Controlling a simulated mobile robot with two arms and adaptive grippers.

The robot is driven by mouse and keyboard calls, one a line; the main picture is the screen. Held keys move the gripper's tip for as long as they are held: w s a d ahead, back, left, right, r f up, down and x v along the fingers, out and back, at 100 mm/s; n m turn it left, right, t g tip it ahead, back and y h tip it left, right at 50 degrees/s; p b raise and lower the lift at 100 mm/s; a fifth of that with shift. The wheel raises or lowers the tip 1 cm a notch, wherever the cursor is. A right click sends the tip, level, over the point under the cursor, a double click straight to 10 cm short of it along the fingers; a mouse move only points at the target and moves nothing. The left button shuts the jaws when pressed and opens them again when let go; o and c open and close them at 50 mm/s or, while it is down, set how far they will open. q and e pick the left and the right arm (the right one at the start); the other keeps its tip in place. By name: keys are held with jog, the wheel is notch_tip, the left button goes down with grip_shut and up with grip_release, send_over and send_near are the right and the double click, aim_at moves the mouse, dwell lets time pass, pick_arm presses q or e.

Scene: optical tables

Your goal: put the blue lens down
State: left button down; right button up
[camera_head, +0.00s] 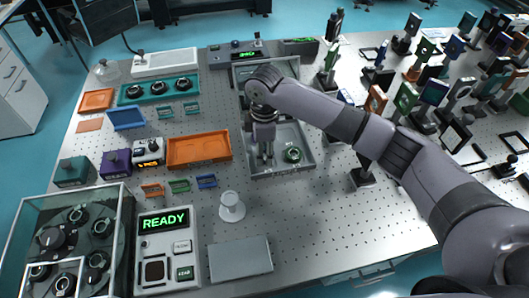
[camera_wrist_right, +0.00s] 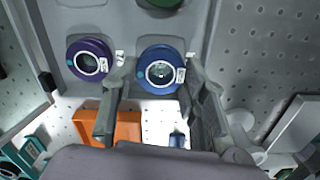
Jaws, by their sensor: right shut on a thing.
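The blue lens (camera_wrist_right: 161,72) is a round blue-rimmed disc with a white label. It sits between the two fingers of my right gripper (camera_wrist_right: 160,66) in the right wrist view, which are shut on it. In the head view my right gripper (camera_head: 267,157) points down into the grey tray (camera_head: 281,175), left of a green lens (camera_head: 292,155). The blue lens is not clear there. I cannot tell whether it touches the tray floor. A purple lens (camera_wrist_right: 90,60) lies beside it in the wrist view. My left gripper is not in view.
An orange tray (camera_head: 198,150) lies left of the grey tray. A white stand (camera_head: 231,207), a grey plate (camera_head: 240,259) and a READY panel (camera_head: 165,222) are nearer the front. Many mounted optics crowd the right side. The perforated table is clear front right of the tray.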

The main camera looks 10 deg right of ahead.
jog(key=shift+f, duration=0.9)
jog(key=shift+f, duration=0.1)
jog(key=o, duration=1)
jog(key=shift+c, duration=0.2)
notch_tip(320, 180, up, 12)
jog(key=b, duration=0.1)
jog(key=shift+b, duration=0.35)
